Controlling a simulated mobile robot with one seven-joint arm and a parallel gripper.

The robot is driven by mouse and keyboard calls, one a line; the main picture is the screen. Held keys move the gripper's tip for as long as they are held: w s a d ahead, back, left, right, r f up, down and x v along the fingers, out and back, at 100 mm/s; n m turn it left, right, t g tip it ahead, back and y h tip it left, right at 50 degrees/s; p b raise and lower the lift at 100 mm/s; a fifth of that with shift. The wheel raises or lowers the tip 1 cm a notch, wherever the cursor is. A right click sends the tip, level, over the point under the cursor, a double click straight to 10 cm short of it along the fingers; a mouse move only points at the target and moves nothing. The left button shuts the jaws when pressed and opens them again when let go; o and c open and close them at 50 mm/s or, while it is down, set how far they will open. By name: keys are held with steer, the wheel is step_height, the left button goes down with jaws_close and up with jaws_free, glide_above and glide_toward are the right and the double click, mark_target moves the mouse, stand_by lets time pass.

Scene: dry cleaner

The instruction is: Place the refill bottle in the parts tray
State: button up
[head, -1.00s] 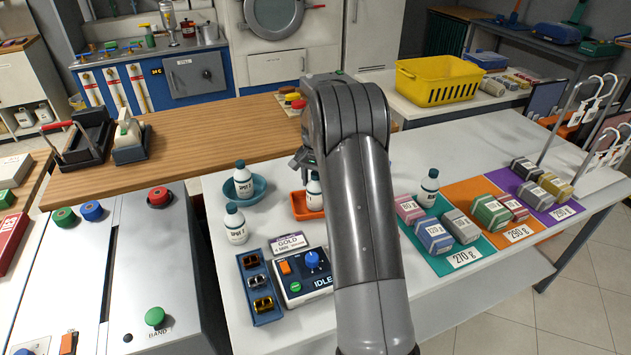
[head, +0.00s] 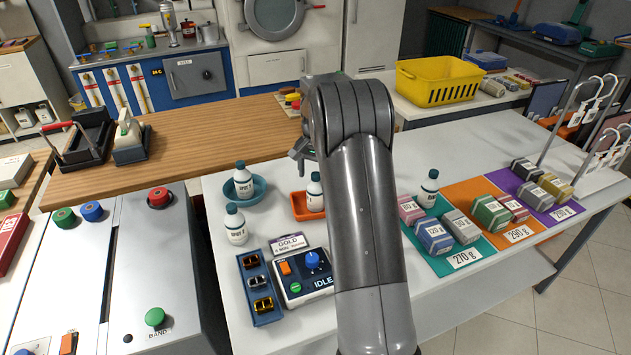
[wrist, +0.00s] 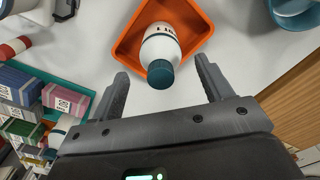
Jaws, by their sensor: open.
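A white bottle with a dark teal cap (head: 315,193) stands in the orange tray (head: 299,207) on the white counter; my arm hides the tray's right part. In the wrist view the bottle (wrist: 160,45) is inside the orange tray (wrist: 128,42), cap toward me, partly readable label. My gripper (head: 300,150) is above and behind the bottle in the head view. In the wrist view its open fingers (wrist: 163,80) are spread to either side of the cap, with gaps and nothing between them. Which bottle is the refill one I cannot tell.
A similar bottle (head: 243,181) stands in a blue dish (head: 260,188), another (head: 235,226) on bare counter, and one (head: 428,188) near the weight blocks at right. A control box (head: 302,275) and a blue parts holder (head: 267,312) sit in front. A wooden counter (head: 210,140) lies behind.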

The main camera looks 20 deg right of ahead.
step_height(320, 180, up, 8)
steer(key=shift+r, duration=0.25)
steer(key=s+a+r+n+t, duration=0.1)
steer(key=s+a+r+n, duration=0.1)
steer(key=s+a+r, duration=0.55)
steer(key=s+a+r+n+t, duration=0.2)
steer(key=s+r, duration=0.3)
steer(key=s, duration=0.6)
steer(key=s+a+f+n+t, duration=0.1)
steer(key=s+a+f+n, duration=0.1)
steer(key=s, duration=0.8)
steer(key=s+a+f+n+t, duration=0.1)
steer(key=s+a+n, duration=0.2)
steer(key=s, duration=0.7)
steer(key=shift+s+a+f+t, duration=0.2)
steer(key=shift+f+t, duration=0.1)
steer(key=shift+f, duration=0.05)
